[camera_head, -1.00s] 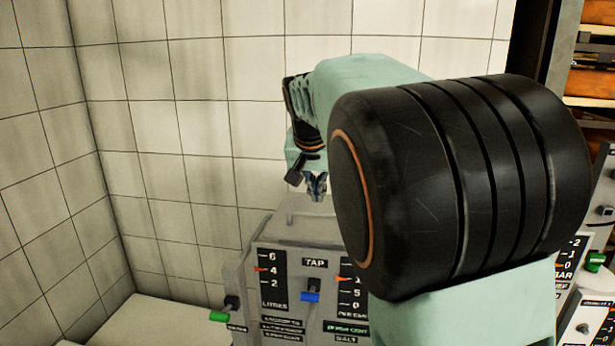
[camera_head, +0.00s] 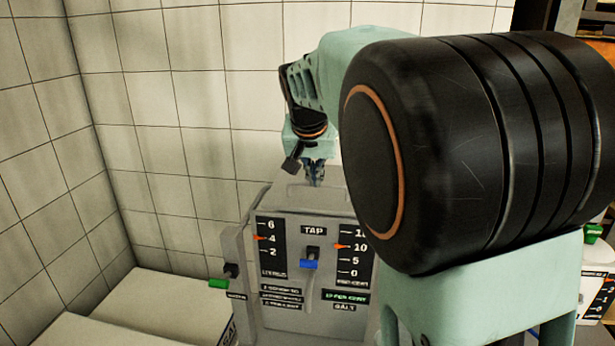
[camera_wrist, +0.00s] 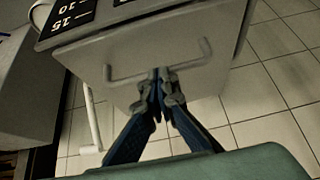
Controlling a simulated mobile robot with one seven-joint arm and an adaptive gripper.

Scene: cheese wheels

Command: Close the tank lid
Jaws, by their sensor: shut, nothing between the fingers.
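The grey tank (camera_head: 306,225) has a front panel marked TAP, with scales and a blue-handled tap. Its grey lid (camera_wrist: 190,50) with a bent bar handle (camera_wrist: 122,78) fills the middle of the wrist view. The lid seems to lie flat on the tank top, but I cannot tell whether it is fully down. My gripper (camera_wrist: 163,76) is shut and empty, its fingertips at the middle of the handle; I cannot tell whether they touch it. In the head view my gripper (camera_head: 315,174) points down over the tank top, and my arm hides the tank's right side.
A small lever with a green tip (camera_head: 218,284) sticks out at the tank's left. A pale low block (camera_head: 165,303) stands left of the tank, by the tiled wall (camera_head: 170,120). Another panel with a green handle (camera_head: 593,232) is at the far right.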

